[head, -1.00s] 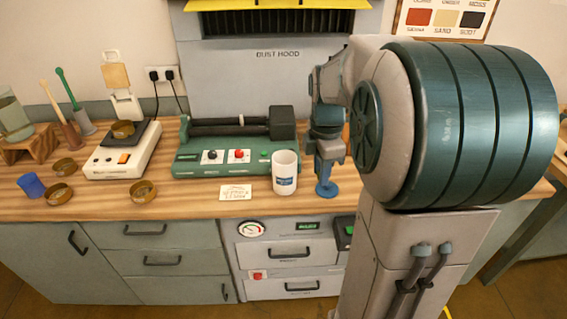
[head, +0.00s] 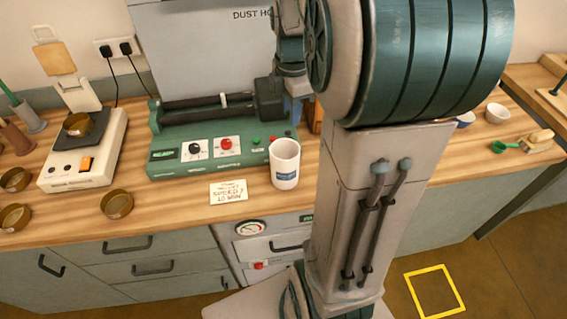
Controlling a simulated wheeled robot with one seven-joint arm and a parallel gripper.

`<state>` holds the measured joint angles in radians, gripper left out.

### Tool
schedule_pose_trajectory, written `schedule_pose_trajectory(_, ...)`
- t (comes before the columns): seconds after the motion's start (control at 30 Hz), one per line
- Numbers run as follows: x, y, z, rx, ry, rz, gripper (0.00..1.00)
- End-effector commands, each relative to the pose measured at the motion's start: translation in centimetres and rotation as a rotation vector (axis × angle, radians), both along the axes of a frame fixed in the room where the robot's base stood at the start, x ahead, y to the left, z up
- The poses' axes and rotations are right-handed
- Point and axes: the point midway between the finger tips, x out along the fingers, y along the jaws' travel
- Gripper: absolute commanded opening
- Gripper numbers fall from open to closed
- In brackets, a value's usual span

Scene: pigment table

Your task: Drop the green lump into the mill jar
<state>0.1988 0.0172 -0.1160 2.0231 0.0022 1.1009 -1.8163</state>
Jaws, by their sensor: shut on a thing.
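The white jar with a blue label (head: 284,168), which looks like the mill jar, stands upright and open-topped at the worktop's front edge, before the green roller machine. My gripper (head: 293,108) is only partly in view, behind and just above the jar, beside the machine's right end.
The green roller machine (head: 225,145) stands behind the jar, with a paper card (head: 228,191) in front. A white scale (head: 84,165) bears a brown dish (head: 80,124). Several brown dishes lie at left.

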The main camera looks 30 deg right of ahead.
Motion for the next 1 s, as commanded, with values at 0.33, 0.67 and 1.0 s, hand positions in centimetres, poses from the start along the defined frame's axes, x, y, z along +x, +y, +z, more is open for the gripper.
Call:
schedule_pose_trajectory(0.33, 0.0, 0.1, -4.5, 0.001, 0.002, 0.002, 0.05)
schedule_pose_trajectory(0.67, 0.1, 0.2, -5.1, 0.0, 0.0, 0.004, 0.05)
schedule_pose_trajectory(1.0, 0.1, 0.2, -5.0, 0.0, 0.0, 0.004, 0.52)
